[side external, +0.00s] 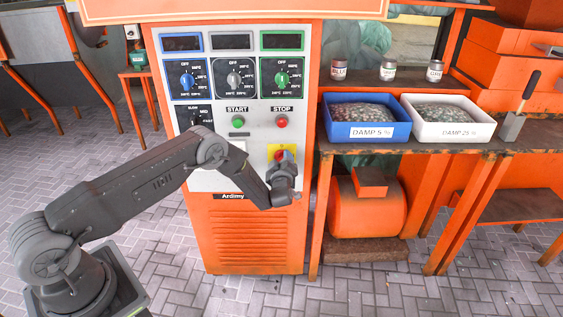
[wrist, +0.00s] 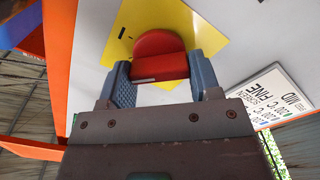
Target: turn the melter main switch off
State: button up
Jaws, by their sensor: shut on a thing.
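The melter main switch is a red knob (wrist: 160,52) on a yellow plate (wrist: 184,20), low on the front of the control panel. In the side view the yellow plate (side external: 275,149) shows below the STOP button, with my gripper (side external: 283,167) in front of most of the red knob (side external: 280,155). In the wrist view the two blue-grey fingers of my gripper (wrist: 159,68) stand on either side of the knob and are shut on it. A black mark shows on the plate at upper left; the other markings are hidden or unreadable.
Above are the green START button (side external: 238,122), the red STOP button (side external: 282,122) and three dials, the green one (side external: 282,79) nearest the right edge. A workbench (side external: 345,147) with a blue bin (side external: 366,131) and a white bin (side external: 448,131) stands to the right.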

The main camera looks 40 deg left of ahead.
jog(key=shift+f+n, duration=0.15)
jog(key=shift+n, duration=4.45)
jog(key=o, duration=0.9)
jog(key=v, duration=1.4)
jog(key=shift+a, duration=0.1)
